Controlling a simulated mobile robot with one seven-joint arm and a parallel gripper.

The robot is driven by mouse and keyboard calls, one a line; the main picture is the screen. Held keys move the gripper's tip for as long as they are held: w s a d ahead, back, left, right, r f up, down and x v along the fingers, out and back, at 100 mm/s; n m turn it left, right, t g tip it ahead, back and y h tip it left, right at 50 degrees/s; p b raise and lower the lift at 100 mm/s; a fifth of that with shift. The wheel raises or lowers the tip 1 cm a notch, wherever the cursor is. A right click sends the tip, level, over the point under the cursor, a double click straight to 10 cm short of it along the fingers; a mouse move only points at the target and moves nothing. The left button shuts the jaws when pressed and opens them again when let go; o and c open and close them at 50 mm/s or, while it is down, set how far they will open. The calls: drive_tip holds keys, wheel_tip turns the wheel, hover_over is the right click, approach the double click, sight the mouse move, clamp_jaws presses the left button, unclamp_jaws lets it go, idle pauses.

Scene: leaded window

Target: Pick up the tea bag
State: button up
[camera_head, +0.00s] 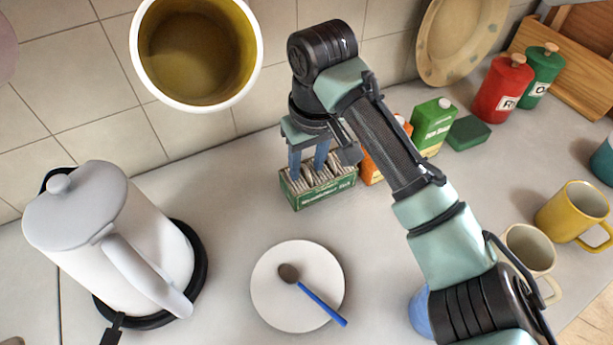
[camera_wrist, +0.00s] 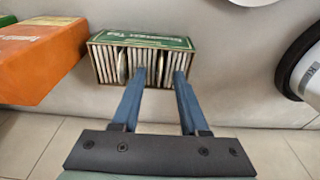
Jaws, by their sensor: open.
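The tea bags (camera_wrist: 106,64) stand upright in a row in a green open box (camera_head: 291,197). In the head view the box is on the counter at the middle, near the tiled wall. In the wrist view the box (camera_wrist: 140,40) lies just past my fingertips, and some of the bags are hidden behind the fingers. My gripper (camera_head: 308,172) points down at the box, with its two blue fingers at the bags. In the wrist view my gripper (camera_wrist: 160,75) is open, with some tea bags between the fingertips. I cannot tell whether the fingers touch them.
An orange carton (camera_wrist: 40,62) and a green carton (camera_head: 433,125) stand close to the right of the box in the head view. A white kettle (camera_head: 90,240) is at left. A saucer (camera_head: 270,300) with a blue-handled spoon (camera_head: 318,302) lies in front. Mugs (camera_head: 573,212) stand at right.

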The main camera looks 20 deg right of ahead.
drive_tip(key=shift+c, duration=0.3)
clamp_jaws()
